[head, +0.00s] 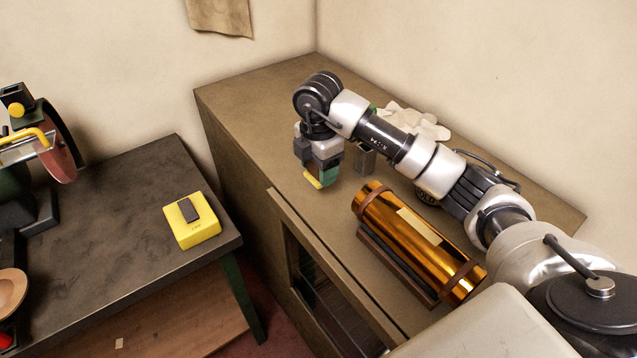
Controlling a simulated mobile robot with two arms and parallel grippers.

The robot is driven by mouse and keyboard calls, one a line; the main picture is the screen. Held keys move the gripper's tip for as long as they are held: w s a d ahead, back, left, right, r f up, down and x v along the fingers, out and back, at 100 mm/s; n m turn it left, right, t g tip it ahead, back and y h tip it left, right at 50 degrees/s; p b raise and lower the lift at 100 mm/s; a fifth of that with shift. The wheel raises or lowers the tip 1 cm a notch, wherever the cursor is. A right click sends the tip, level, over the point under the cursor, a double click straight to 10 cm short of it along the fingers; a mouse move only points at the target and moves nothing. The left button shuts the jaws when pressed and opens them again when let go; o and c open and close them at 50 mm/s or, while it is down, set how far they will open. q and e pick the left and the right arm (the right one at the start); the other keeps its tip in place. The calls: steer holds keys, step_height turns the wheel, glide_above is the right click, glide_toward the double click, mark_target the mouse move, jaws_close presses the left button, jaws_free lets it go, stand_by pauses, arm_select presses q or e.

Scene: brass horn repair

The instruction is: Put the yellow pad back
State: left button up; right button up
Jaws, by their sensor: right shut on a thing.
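My right gripper (320,174) is over the brown cabinet top (262,120), pointing down with its fingers shut. A small yellow piece, which looks like the yellow pad (314,182), shows at its fingertips, mostly hidden by the fingers. I cannot tell whether the piece touches the cabinet top. A teal part shows beside it at the fingers. My left gripper is not in view.
A yellow box (185,234) with a dark grey block on it sits on the dark table (110,235) at left. A brass cylinder (396,228) lies in a brown cradle on the cabinet. A machine with a reddish wheel (58,160) stands far left.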

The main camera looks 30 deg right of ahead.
mark_target(319, 196)
step_height(319, 196, down, 5)
steer(key=shift+r+p, duration=0.1)
steer(key=shift+p, duration=0.6)
steer(key=shift+f, duration=0.2)
steer(key=shift+f, duration=0.1)
steer(key=shift+f, duration=0.15)
steer(key=o, duration=0.9)
